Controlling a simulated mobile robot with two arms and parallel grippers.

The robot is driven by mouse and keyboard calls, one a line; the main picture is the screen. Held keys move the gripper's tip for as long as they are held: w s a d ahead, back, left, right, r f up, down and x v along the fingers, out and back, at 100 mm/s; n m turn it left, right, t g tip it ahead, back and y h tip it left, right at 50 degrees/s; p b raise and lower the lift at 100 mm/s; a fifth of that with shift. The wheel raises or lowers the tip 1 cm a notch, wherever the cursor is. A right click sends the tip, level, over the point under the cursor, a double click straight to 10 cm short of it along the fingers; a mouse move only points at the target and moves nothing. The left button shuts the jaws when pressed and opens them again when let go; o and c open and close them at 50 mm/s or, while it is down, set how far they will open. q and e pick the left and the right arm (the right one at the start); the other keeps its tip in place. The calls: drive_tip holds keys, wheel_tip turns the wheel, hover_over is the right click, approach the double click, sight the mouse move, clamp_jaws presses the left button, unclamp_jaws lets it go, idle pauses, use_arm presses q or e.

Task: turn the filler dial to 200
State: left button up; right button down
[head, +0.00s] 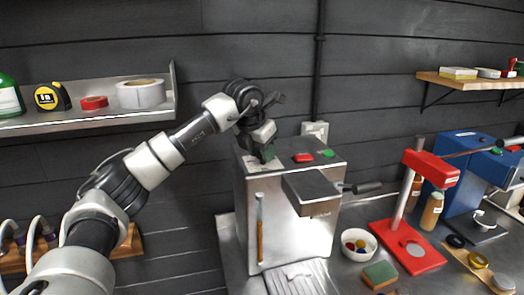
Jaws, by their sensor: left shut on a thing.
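The filler (291,205) is a steel box-shaped machine on the bench in the middle of the head view. Its top bears a red button (303,157), a green button (327,153) and a pale plate (255,165) at the left. My left gripper (267,153) reaches down onto that left part of the top, its jaws shut on what seems to be the dial. The dial is mostly hidden by the jaws, and its setting cannot be read. My right gripper is not in view.
A black-handled part (360,188) juts from the filler's front right. A white bowl of coloured pieces (370,251), a sponge (380,274), a red press (406,255) and a blue machine (459,165) stand to the right. A shelf (100,119) hangs at the left.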

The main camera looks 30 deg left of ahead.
use_arm(q)
drive_tip(key=shift+r+m, duration=0.15)
drive_tip(key=shift+m, duration=0.35)
drive_tip(key=o, duration=0.9)
drive_tip(key=b+v, duration=0.1)
drive_tip(key=v, duration=0.4)
drive_tip(key=b+v, duration=0.1)
drive_tip(key=v, duration=0.4)
drive_tip(key=shift+s+a+r+b, duration=0.25)
drive_tip(key=shift+r+b, duration=0.05)
